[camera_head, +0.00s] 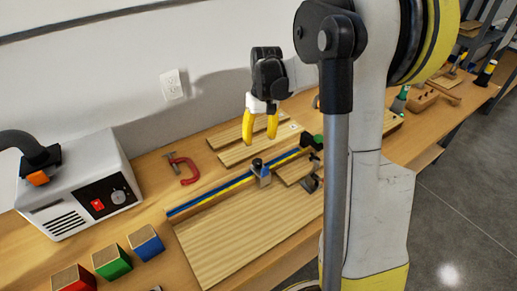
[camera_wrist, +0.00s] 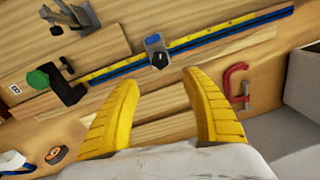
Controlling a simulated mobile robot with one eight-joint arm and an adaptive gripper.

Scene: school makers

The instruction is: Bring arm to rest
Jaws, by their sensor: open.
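My gripper (camera_head: 260,124) hangs above the back part of the workbench in the head view, its yellow fingers pointing down. It also shows in the wrist view (camera_wrist: 160,112), where the two fingers stand apart with nothing between them. My arm comes in from the right side of the head view, and its white links and grey rod hide part of the bench. The gripper is near a blue and yellow rail (camera_head: 225,190) with a blue slider block (camera_head: 261,174), and appears above them, not touching.
A white machine (camera_head: 78,190) with a black hose stands at the left. A red clamp (camera_head: 184,168) lies near the wall. Red, green (camera_head: 112,262) and blue (camera_head: 146,242) blocks sit at the front left. Wooden boards (camera_head: 235,235) cover the middle. Grey floor is open at the right.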

